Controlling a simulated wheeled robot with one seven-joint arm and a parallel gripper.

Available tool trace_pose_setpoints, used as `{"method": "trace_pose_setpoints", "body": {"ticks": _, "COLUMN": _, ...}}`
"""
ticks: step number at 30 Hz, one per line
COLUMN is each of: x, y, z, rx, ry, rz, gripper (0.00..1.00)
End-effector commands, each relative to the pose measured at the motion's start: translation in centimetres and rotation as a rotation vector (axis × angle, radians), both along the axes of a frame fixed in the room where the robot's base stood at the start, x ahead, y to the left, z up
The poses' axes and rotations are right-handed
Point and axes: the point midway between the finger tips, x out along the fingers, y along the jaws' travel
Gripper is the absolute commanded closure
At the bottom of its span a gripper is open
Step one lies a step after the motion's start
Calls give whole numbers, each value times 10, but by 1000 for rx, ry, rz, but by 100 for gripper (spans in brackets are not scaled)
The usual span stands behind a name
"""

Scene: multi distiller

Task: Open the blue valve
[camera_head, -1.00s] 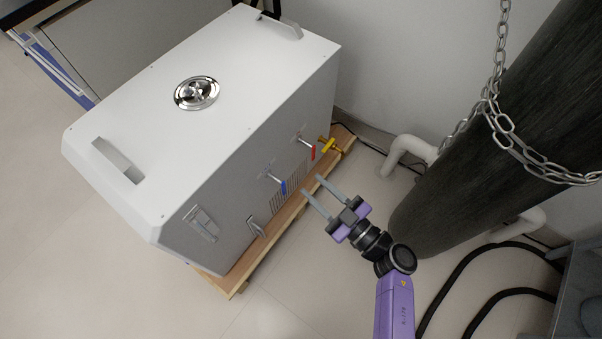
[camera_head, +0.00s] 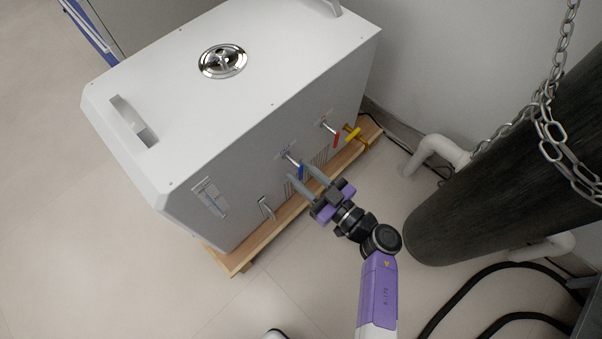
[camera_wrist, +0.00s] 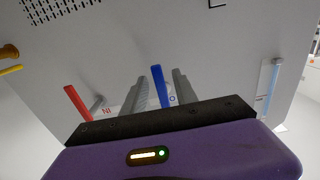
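The blue valve (camera_head: 301,171) is a small blue lever on a metal stem on the front face of the white distiller box (camera_head: 300,100). In the wrist view the blue lever (camera_wrist: 162,86) shows between the two grey fingers, nearer the right one, with a gap to the left one. My gripper (camera_head: 301,172) is open, with its fingertips at the blue lever. I cannot tell whether a finger touches it. The wrist view also shows my gripper (camera_wrist: 160,88) from behind, its fingers apart.
A red valve lever (camera_head: 337,140) and a yellow valve (camera_head: 353,134) sit to the right on the same face. The box stands on a wooden pallet (camera_head: 240,258). A dark chained cylinder (camera_head: 490,200) and white pipe (camera_head: 436,150) are at right.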

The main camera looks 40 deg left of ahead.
Motion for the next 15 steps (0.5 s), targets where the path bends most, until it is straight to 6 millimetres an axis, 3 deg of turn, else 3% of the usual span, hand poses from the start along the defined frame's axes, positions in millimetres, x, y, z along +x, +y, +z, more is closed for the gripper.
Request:
{"method": "trace_pose_setpoints", "body": {"ticks": 9, "x": 0, "y": 4, "z": 1, "rx": 0, "ry": -1, "rz": -1, "gripper": 65}}
{"method": "trace_pose_setpoints", "body": {"ticks": 15, "x": 0, "y": 4, "z": 0, "rx": 0, "ry": 0, "rz": -1, "gripper": 100}}
